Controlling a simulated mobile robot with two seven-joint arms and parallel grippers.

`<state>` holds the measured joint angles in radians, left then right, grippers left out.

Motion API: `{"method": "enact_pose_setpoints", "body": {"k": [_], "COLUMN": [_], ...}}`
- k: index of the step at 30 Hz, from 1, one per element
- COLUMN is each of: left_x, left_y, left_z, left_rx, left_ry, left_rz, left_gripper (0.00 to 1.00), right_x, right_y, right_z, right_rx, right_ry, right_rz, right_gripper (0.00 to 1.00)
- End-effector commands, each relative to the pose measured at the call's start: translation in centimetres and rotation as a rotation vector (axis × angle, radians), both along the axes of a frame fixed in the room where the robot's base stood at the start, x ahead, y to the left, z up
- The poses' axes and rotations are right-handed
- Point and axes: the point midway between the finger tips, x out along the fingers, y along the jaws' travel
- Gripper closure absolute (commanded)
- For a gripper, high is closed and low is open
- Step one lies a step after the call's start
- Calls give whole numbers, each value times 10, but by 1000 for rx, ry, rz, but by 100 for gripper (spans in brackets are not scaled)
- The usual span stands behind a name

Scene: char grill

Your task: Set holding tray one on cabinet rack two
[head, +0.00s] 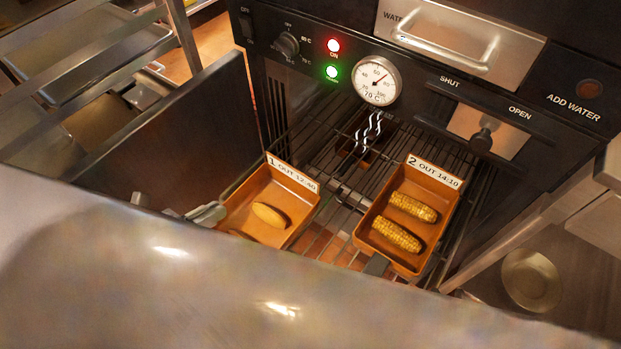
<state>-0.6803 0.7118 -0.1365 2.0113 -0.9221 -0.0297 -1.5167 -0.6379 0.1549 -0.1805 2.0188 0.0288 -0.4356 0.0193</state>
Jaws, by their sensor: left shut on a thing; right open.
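Holding tray one (305,206) is an orange-brown tray labelled "1 OUT 12:40", with a pale yellow oval food piece in it. It is at the left of the cabinet mouth, over or on the wire rack (338,205); I cannot tell whether it touches the wires. My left gripper (208,214) is shut on the tray at its near left side; the large grey surface in front hides part of the near edge. Tray two (449,213), labelled "2 OUT 14:10", holds two corn cobs and sits to the right, apart from tray one. My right gripper is not in view.
The open cabinet door (190,140) stands close on the left. The control panel above has a dial gauge (377,80) and lit red and green lamps. Steam rises from an opening (362,150) behind the trays. Some bare rack shows between the trays.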

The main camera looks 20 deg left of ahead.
Motion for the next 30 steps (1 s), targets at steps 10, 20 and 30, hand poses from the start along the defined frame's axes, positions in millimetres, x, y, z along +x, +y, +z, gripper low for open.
{"method": "enact_pose_setpoints", "body": {"k": [10,20,30], "left_x": [38,81,131], "left_y": [-14,-32,-52], "left_z": [5,5,4], "left_rx": [-2,0,-2], "left_ry": [-7,-6,-6], "left_rz": [1,0,0], "left_gripper": [100,100,100], "right_x": [0,-4,-4], "right_y": [0,-7,-8], "right_z": [15,19,27], "right_rx": [1,-11,-17], "right_ry": [-7,-4,-13], "right_rz": [-9,-17,-16], "right_gripper": [60,60,60]}}
